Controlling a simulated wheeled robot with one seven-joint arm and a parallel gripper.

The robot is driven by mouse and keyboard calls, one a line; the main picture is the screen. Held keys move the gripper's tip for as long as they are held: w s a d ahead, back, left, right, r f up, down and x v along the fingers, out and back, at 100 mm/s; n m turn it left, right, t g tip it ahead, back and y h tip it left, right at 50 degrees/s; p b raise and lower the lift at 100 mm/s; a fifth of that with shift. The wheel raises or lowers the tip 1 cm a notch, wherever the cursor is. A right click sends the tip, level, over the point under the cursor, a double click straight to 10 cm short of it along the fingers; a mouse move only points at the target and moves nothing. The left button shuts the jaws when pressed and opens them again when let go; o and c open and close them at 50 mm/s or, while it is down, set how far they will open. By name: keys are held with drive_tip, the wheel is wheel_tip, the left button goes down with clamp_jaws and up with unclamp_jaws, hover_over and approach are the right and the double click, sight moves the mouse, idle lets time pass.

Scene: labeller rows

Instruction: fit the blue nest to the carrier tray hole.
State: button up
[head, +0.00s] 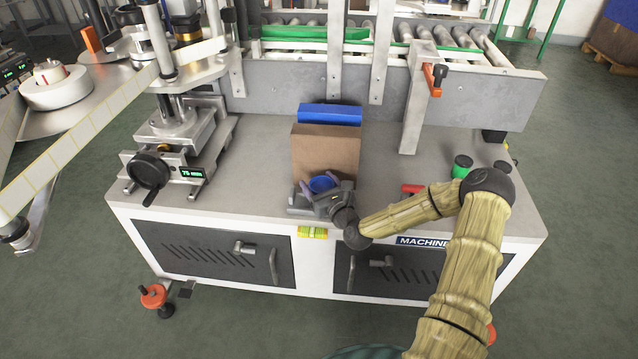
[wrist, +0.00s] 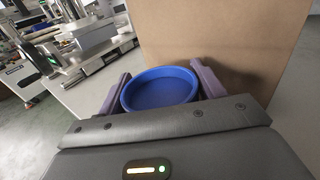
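The blue nest (head: 323,185) is a shallow round blue cup. It also shows in the wrist view (wrist: 160,90), with its open side up, between the two purple-grey fingers. My gripper (head: 319,182) has a finger against each side of the nest and holds it just in front of the brown cardboard box. In the wrist view my gripper (wrist: 160,82) spans the nest's width with no clear gap at either side. I cannot make out the carrier tray or its hole in either view; the box and my gripper hide part of the machine top.
The cardboard box (head: 325,150) stands close beyond my gripper, with a blue box (head: 330,114) behind it. A labeller stand with a black handwheel (head: 149,170) is at left. A red object (head: 411,189) and a green spool (head: 462,166) lie right. The top right of the box is clear.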

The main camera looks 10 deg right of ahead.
drive_tip(key=o, duration=0.4)
drive_tip(key=shift+s, duration=0.1)
drive_tip(key=p+v, duration=0.1)
drive_tip(key=v, duration=1.6)
drive_tip(key=shift+s, duration=0.15)
